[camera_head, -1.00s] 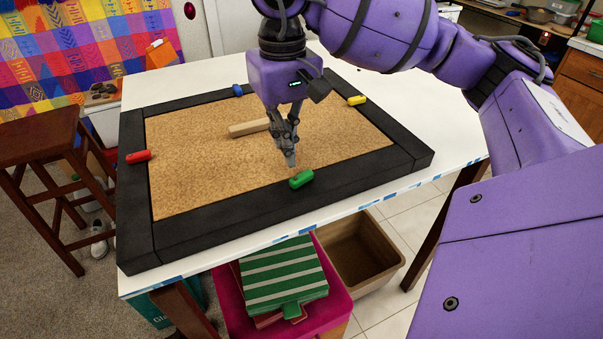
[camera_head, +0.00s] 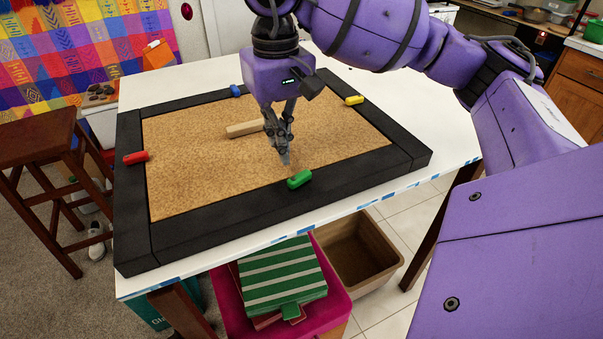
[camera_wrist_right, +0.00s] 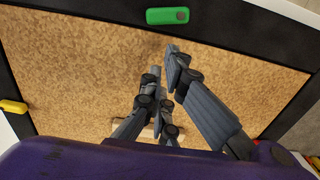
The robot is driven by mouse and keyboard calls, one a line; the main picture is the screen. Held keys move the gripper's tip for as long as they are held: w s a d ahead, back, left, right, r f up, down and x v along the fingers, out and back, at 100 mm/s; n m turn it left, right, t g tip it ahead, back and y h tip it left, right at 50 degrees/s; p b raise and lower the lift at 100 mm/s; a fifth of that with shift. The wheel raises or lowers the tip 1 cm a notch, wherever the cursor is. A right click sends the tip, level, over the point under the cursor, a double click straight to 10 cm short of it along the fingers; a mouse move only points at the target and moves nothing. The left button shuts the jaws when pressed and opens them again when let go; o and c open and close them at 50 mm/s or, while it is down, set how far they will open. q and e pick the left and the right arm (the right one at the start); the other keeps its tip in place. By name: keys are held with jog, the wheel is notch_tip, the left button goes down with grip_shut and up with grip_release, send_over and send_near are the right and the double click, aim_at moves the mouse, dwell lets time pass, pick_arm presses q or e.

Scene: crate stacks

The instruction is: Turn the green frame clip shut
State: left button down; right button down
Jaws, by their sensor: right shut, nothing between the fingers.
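The green clip (camera_head: 299,180) sits on the near bar of the black frame (camera_head: 205,222). In the right wrist view, the green clip (camera_wrist_right: 167,16) lies lengthwise along that bar, at the top of the picture. My right gripper (camera_head: 285,158) is shut and empty, pointing down over the cork board (camera_head: 200,165). Its fingertips are just inside the near bar, a little behind and left of the clip, apart from it. The right gripper (camera_wrist_right: 168,62) also shows below the clip in the wrist view. My left gripper is out of view.
A red clip (camera_head: 136,157), a blue clip (camera_head: 236,90) and a yellow clip (camera_head: 354,100) sit on the other bars. A wooden block (camera_head: 243,130) lies on the cork behind the gripper. The white table (camera_head: 440,158) has bare strips around the frame.

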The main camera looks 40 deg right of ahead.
jog(key=shift+s+r, duration=0.15)
jog(key=shift+s, duration=0.05)
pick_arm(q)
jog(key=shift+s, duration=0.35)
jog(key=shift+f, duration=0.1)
pick_arm(e)
jog(key=shift+w, duration=0.25)
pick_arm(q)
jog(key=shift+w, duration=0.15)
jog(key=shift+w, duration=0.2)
pick_arm(e)
jog(key=shift+s, duration=0.4)
jog(key=shift+r, duration=0.1)
